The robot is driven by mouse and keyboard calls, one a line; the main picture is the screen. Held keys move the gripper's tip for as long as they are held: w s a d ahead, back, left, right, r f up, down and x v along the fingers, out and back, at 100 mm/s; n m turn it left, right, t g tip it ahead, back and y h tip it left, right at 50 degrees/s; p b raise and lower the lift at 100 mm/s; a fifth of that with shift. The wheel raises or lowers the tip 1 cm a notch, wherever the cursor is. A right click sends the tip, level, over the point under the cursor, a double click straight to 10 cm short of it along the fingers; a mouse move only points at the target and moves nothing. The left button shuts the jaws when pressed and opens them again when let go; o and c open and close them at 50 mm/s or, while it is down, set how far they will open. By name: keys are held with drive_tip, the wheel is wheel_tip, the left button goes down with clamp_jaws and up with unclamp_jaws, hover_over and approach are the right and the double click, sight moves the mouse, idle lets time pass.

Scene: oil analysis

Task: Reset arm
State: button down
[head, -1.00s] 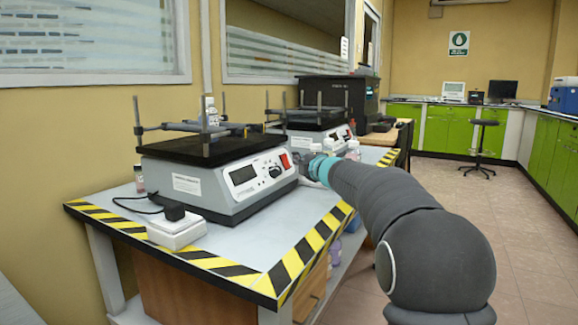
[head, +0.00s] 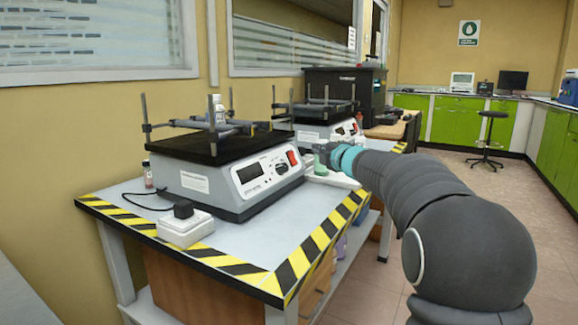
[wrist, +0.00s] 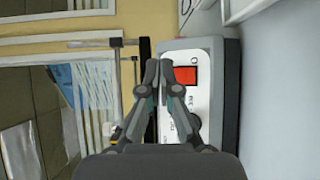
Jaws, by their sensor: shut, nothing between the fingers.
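My arm reaches in from the right in the head view, out over the right part of the bench. My gripper (wrist: 165,72) shows in the wrist view with its fingertips together, shut and empty. Behind the fingers in that view is the front panel of the near shaker, with its red switch (wrist: 186,76). In the head view the near shaker (head: 250,180) stands on the bench, with a clear bottle (head: 217,110) held upright on its platform. The fingers are hard to make out in the head view.
The bench (head: 250,245) has a black and yellow striped edge. A power socket (head: 186,229) sits at its front left and a small vial (head: 147,174) behind it. A second shaker (head: 320,125) and a black machine (head: 345,90) stand farther back. Open floor (head: 490,185) lies to the right.

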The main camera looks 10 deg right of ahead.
drive_tip(key=s+d+m+g+h+p, duration=0.1)
drive_tip(key=s+d+m+h, duration=0.25)
drive_tip(key=s+m, duration=0.5)
drive_tip(key=s+d+m+g+h+p, duration=0.15)
drive_tip(key=s+m+h, duration=0.35)
drive_tip(key=s, duration=0.7)
drive_tip(key=s+a+f+m+g+y, duration=0.1)
drive_tip(key=s+a+f+m+g, duration=0.1)
drive_tip(key=s+f, duration=0.4)
drive_tip(key=s+a+f+m+g+y+p, duration=0.1)
drive_tip(key=s+f, duration=0.5)
drive_tip(key=s, duration=0.8)
drive_tip(key=s+a+f+m+g+y, duration=0.1)
drive_tip(key=s+a+f+m+g, duration=0.2)
drive_tip(key=s, duration=0.7)
wheel_tip(320, 180, down, 3)
drive_tip(key=shift+s+a+f+m+g+p, duration=0.1)
drive_tip(key=shift+s+a+m+g+p, duration=0.3)
drive_tip(key=shift+m+g, duration=0.85)
